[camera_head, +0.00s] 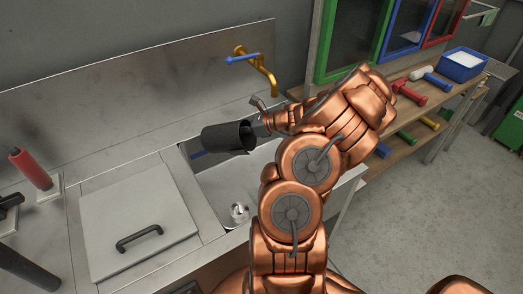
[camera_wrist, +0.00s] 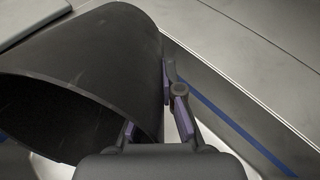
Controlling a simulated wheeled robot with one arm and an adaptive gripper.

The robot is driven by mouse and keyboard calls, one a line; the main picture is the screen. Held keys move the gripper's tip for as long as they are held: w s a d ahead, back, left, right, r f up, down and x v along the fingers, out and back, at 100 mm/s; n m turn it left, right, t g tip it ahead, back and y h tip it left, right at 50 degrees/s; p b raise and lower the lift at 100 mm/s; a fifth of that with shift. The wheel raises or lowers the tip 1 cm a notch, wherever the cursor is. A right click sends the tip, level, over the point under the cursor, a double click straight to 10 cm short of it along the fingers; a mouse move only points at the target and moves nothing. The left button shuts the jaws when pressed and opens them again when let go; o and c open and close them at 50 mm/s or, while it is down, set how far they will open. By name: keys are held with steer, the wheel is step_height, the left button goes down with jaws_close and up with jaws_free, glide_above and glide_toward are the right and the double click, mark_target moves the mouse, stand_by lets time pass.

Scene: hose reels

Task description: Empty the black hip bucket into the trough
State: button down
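The black hip bucket (camera_head: 226,137) is in my gripper (camera_head: 257,128), over the steel trough (camera_head: 205,180) in the head view. The bucket lies on its side, roughly level, with its open mouth partly visible. In the wrist view the bucket (camera_wrist: 85,65) fills the left, and its dark inside shows no clear contents. The purple-padded fingers of my gripper (camera_wrist: 155,120) pinch the bucket's wall near the rim. My arm hides the right part of the trough. A silver drain piece (camera_head: 238,211) shows on the trough floor.
A brass tap (camera_head: 258,70) with a blue lever stands behind the trough. A pale lid (camera_head: 138,228) with a black handle lies to the left. A red cylinder (camera_head: 30,169) stands farther left. Shelves (camera_head: 408,120) with coloured tools and a blue bin (camera_head: 461,66) are at right.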

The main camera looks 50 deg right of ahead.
steer(key=shift+w+a+f+g+h+p, duration=0.15)
steer(key=shift+f+g+h+p, duration=0.65)
steer(key=shift+g+p, duration=0.45)
steer(key=shift+f+g+p, duration=0.2)
steer(key=shift+g+p, duration=0.05)
steer(key=shift+p, duration=0.65)
steer(key=f+g+h+p, duration=0.1)
steer(key=g+p, duration=0.1)
steer(key=p, duration=0.3)
steer(key=shift+w+f, duration=0.1)
steer(key=shift+f, duration=0.3)
steer(key=shift+w+a+f+g+h+p, duration=0.15)
steer(key=shift+w+f+g+h+p, duration=0.25)
steer(key=shift+f+g+p, duration=0.3)
steer(key=shift+w+a+f+g+h+p, duration=0.1)
steer(key=shift+w+f+g+h+p, duration=0.2)
steer(key=shift+w+f+g+p, duration=0.35)
steer(key=shift+a+f+g, duration=0.15)
steer(key=shift+f+g, duration=0.2)
steer(key=shift+g, duration=0.4)
steer(key=shift+w+f+g+h, duration=0.2)
steer(key=shift+w+g+h, duration=0.1)
steer(key=shift+h, duration=0.1)
steer(key=shift+w+f, duration=0.1)
